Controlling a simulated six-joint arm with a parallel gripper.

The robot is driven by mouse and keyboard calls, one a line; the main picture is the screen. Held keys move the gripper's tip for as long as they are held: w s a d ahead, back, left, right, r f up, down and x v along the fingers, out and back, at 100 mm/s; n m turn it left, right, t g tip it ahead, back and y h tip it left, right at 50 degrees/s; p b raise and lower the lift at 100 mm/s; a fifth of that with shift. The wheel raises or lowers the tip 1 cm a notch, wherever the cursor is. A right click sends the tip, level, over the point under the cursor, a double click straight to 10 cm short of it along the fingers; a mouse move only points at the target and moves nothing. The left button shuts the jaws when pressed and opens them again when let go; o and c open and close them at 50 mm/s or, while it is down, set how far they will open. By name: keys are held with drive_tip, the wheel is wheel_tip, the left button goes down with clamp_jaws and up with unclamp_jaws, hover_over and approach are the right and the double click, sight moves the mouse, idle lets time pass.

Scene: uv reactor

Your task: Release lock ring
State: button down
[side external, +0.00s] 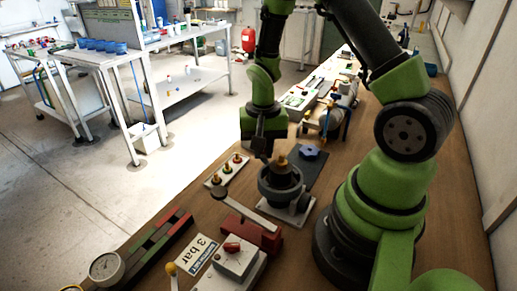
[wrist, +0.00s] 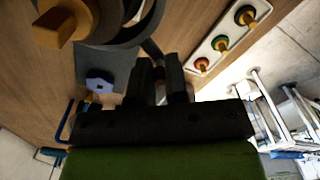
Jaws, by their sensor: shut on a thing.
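The lock ring (side external: 281,184) is a dark round ring on a pale base plate near the middle of the bench in the side view. A brass-coloured block (side external: 280,163) stands up at its centre. In the wrist view the ring (wrist: 120,30) is at the top, cut by the frame edge, with the block (wrist: 62,25) to its left. A dark handle (wrist: 152,48) runs from the ring to between my fingers. My gripper (wrist: 161,75) is shut on this handle. In the side view my gripper (side external: 263,152) points down at the ring's far left side; the grip itself is hard to see there.
A white plate with three coloured buttons (side external: 215,179) lies left of the ring. A grey lever (side external: 248,213) and red block (side external: 262,239) are in front. A blue star knob (side external: 310,151) sits behind on a dark plate. A gauge (side external: 106,267) is at front left.

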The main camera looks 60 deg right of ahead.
drive_tip(key=shift+s+d+m, duration=0.5)
drive_tip(key=shift+d+m, duration=0.05)
drive_tip(key=shift+m, duration=0.55)
drive_tip(key=shift+s+d+m, duration=0.1)
drive_tip(key=shift+m, duration=0.2)
drive_tip(key=c, duration=1.1)
unclamp_jaws()
drive_tip(key=shift+r, duration=0.15)
wheel_tip(320, 180, up, 10)
drive_tip(key=shift+f, duration=0.15)
